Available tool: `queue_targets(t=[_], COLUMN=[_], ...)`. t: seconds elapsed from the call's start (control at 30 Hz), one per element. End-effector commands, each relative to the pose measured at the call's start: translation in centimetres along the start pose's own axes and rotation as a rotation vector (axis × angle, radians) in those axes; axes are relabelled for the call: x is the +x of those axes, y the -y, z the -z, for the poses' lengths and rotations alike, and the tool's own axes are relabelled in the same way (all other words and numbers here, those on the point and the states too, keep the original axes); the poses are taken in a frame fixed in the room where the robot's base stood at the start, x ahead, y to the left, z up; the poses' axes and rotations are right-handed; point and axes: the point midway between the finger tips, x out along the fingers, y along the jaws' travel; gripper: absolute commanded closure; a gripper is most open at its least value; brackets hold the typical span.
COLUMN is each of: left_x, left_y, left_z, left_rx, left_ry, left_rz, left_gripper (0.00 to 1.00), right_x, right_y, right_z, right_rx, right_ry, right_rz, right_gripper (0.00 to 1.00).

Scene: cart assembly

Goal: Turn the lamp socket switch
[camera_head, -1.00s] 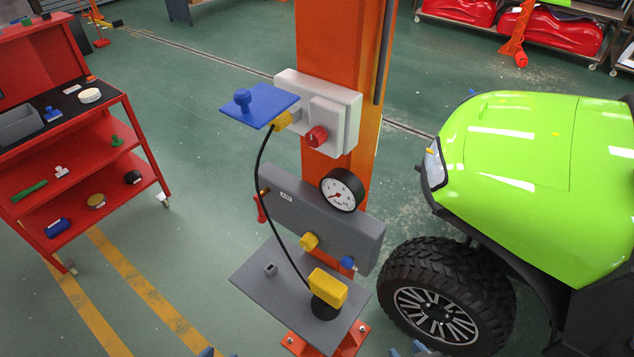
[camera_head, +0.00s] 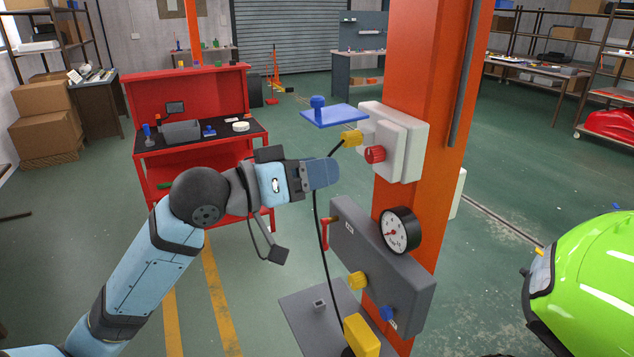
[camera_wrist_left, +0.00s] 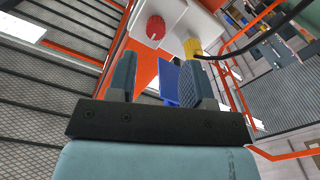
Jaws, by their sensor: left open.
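The lamp socket box is a light grey box (camera_head: 408,140) on the orange column, with a red switch knob (camera_head: 375,154) on its front. The red knob also shows in the left wrist view (camera_wrist_left: 155,27), beyond and above the fingers. A yellow plug (camera_head: 352,138) with a black cable sits in the box's left side. My left gripper (camera_head: 325,174) is left of the red knob and a little lower, apart from it. In the left wrist view its two fingers (camera_wrist_left: 160,80) are spread with nothing held between them. My right gripper is not in view.
A blue shelf with a knob (camera_head: 335,115) juts left above the plug. The black cable hangs close to my left gripper. Below are a grey box with a pressure gauge (camera_head: 401,230) and a grey lower plate (camera_head: 305,315). A red workbench (camera_head: 190,140) stands behind.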

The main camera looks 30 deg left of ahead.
Motion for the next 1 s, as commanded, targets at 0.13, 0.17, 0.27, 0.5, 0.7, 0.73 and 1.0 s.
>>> queue_targets(t=[0.13, 0.17, 0.27, 0.5, 0.7, 0.73, 1.0], left_x=[0.1, 0.3, 1.4, 4.9, 7.4, 7.7, 8.7], left_y=[-0.6, -0.6, -0.6, -0.7, -0.6, -0.6, -0.7], left_z=[0.6, 0.7, 0.7, 0.6, 0.5, 0.5, 0.6], left_rx=[0.0, 0.0, -0.002, -0.001, 0.0, 0.001, 0.002], left_ry=[-0.001, -0.001, -0.001, -0.001, -0.001, -0.002, 0.0], left_rz=[-0.014, -0.015, -0.014, -0.014, -0.014, -0.014, -0.011], left_gripper=[0.53, 0.53, 0.53, 0.53, 0.53, 0.53, 0.82], right_x=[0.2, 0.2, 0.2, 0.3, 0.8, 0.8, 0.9], right_y=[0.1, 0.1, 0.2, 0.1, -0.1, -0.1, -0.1], right_z=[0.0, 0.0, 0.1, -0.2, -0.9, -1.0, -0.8], right_rx=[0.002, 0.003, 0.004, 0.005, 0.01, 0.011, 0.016], right_ry=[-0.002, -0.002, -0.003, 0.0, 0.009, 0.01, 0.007], right_rz=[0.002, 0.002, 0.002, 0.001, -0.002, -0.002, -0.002], right_gripper=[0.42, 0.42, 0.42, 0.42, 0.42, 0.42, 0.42])
